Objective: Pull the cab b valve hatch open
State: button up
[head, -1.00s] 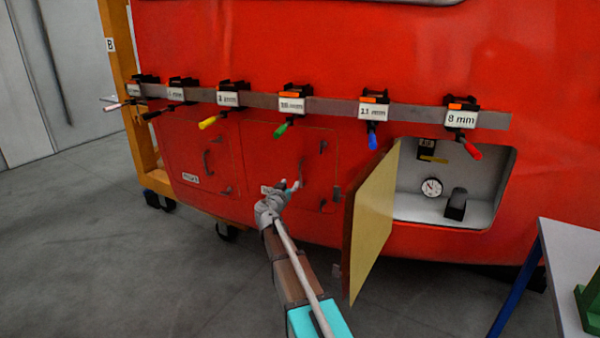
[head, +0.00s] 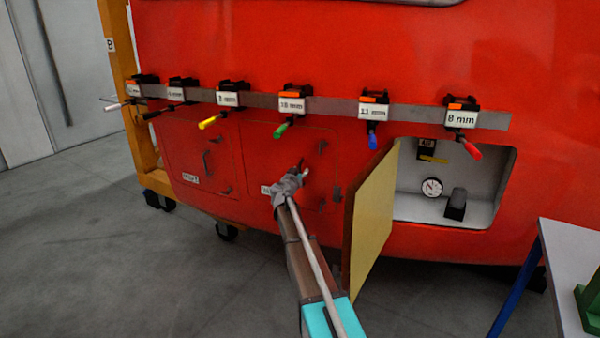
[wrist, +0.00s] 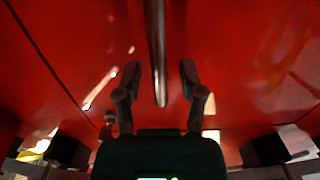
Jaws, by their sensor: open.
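My gripper (head: 303,172) is open in front of the closed middle hatch (head: 262,150) in the red train nose. In the wrist view, a grey bar handle (wrist: 157,50) hangs down between the two open fingers (wrist: 160,80), with clear space on both sides. In the head view my gripper hides most of this handle and part of the hatch's label. A second closed hatch (head: 190,150) with a dark handle (head: 207,162) is at the left; its label is too small to read surely.
On the right, an open hatch door (head: 370,225) sticks out close beside my arm, by a compartment with a gauge (head: 432,187). Clamps with coloured handles hold a grey strip (head: 335,107) above. A table (head: 575,250) stands at the lower right.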

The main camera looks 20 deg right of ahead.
grip_shut()
dwell(0.3)
jog(key=shift+s, duration=0.2)
